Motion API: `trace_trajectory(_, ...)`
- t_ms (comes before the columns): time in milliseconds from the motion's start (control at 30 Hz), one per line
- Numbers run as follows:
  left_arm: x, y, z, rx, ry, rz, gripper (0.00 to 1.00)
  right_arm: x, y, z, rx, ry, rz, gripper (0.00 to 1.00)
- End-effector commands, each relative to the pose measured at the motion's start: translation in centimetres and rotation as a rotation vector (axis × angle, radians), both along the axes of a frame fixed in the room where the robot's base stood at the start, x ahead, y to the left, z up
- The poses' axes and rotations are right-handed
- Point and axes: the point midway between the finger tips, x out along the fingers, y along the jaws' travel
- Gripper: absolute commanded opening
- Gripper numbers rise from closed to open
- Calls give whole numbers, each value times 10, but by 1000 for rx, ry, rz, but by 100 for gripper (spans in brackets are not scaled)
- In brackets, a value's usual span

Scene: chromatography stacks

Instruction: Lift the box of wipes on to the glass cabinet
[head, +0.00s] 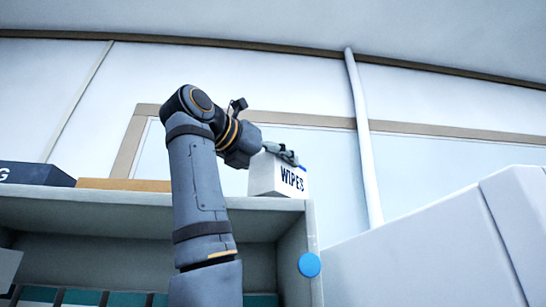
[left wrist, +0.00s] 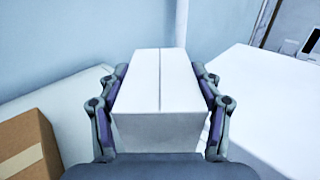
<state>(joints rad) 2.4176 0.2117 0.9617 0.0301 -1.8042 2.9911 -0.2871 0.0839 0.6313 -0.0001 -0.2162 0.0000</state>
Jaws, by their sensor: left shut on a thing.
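The white box of wipes (head: 264,178), lettered WIPES, is at the right end of the cabinet top (head: 110,201) in the head view. My left gripper (head: 284,154) is shut on it from above. In the left wrist view the box (left wrist: 160,85) sits upright between both fingers, with a seam along its top. The box's base is level with the cabinet's top edge. I cannot tell whether it rests on the top or hangs just above it. My right gripper is not in view.
A brown carton (head: 125,184) and a dark blue box (head: 35,174) lie on the cabinet top to the left. The carton also shows in the left wrist view (left wrist: 25,145). A large white unit (head: 430,255) stands to the right. Teal-fronted items (head: 85,298) fill the shelf below.

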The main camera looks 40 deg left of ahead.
Motion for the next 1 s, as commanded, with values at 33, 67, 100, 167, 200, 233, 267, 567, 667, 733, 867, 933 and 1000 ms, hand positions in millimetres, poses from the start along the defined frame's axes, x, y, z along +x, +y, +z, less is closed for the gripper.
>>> trace_trajectory(33,-2,0,-8,0,-4,0,24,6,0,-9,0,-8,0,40)
trace_trajectory(67,-2,0,-9,0,-4,0,24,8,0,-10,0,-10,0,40)
trace_trajectory(100,-2,0,-10,0,-4,0,24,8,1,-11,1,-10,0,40)
trace_trajectory(167,-2,0,-12,0,-4,0,24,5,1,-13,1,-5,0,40)
trace_trajectory(200,-2,0,-12,0,-4,0,24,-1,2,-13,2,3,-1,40)
trace_trajectory(233,-2,0,-12,0,-4,0,24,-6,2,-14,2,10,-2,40)
trace_trajectory(267,-2,0,-12,0,-4,0,24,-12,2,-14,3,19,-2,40)
trace_trajectory(567,-1,0,-11,1,-3,0,24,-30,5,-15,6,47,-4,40)
trace_trajectory(667,-1,0,-13,1,-3,0,24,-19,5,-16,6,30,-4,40)
trace_trajectory(733,-1,0,-14,1,-4,0,24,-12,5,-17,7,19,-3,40)
trace_trajectory(867,-2,0,-17,1,-4,0,24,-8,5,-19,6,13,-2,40)
trace_trajectory(933,-2,0,-18,1,-4,0,24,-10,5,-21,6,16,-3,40)
trace_trajectory(1000,-2,0,-20,1,-4,0,24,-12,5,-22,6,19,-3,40)
